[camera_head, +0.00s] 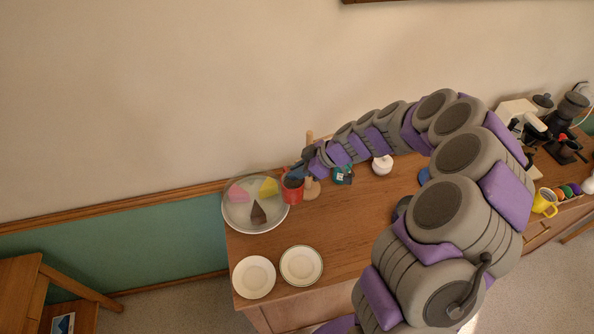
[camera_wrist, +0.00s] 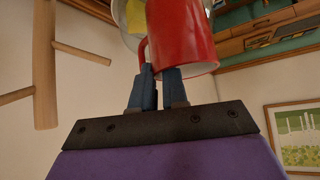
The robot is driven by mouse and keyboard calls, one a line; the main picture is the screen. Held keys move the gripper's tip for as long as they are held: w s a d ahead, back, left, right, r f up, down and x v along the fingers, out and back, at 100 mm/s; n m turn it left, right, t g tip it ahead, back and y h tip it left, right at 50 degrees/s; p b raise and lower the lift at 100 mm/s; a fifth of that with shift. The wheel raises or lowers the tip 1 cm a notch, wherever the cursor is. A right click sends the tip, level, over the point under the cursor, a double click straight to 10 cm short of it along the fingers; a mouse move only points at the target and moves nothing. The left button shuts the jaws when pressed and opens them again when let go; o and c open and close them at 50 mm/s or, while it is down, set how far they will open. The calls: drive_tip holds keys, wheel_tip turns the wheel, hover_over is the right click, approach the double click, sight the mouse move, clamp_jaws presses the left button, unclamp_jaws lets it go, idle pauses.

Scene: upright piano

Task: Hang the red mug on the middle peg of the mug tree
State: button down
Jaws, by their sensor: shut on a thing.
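The red mug (camera_head: 292,191) is beside the large plate in the head view; it also fills the top middle of the wrist view (camera_wrist: 185,35). My gripper (camera_wrist: 157,88) has its blue fingers shut on the mug's handle. In the head view my gripper (camera_head: 298,173) is partly hidden by my arm. The wooden mug tree (camera_wrist: 45,65) stands to the left in the wrist view, with pegs sticking out on both sides, apart from the mug. In the head view its post top (camera_head: 310,136) and round base (camera_head: 311,189) show; my arm hides its middle.
A large plate (camera_head: 235,220) with cake slices is just left of the mug. Two small plates (camera_head: 254,277) lie in front. A teal item (camera_head: 343,175) and a white pot (camera_head: 382,165) stand right of the tree. Bare tabletop (camera_head: 350,225) lies in front.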

drive_tip(key=w+d+f+p, duration=0.1)
drive_tip(key=w+d+p, duration=0.1)
drive_tip(key=w+d, duration=0.2)
drive_tip(key=shift+w+d+f, duration=0.3)
drive_tip(key=shift+w+f, duration=0.1)
drive_tip(key=shift+w, duration=0.8)
drive_tip(key=shift+w+a+f+b, duration=0.1)
drive_tip(key=shift+a+f+b, duration=0.1)
drive_tip(key=shift+b, duration=0.5)
drive_tip(key=shift+d+b, duration=0.25)
drive_tip(key=shift+b, duration=0.2)
drive_tip(key=c, duration=1.1)
unclamp_jaws()
drive_tip(key=shift+d, duration=0.1)
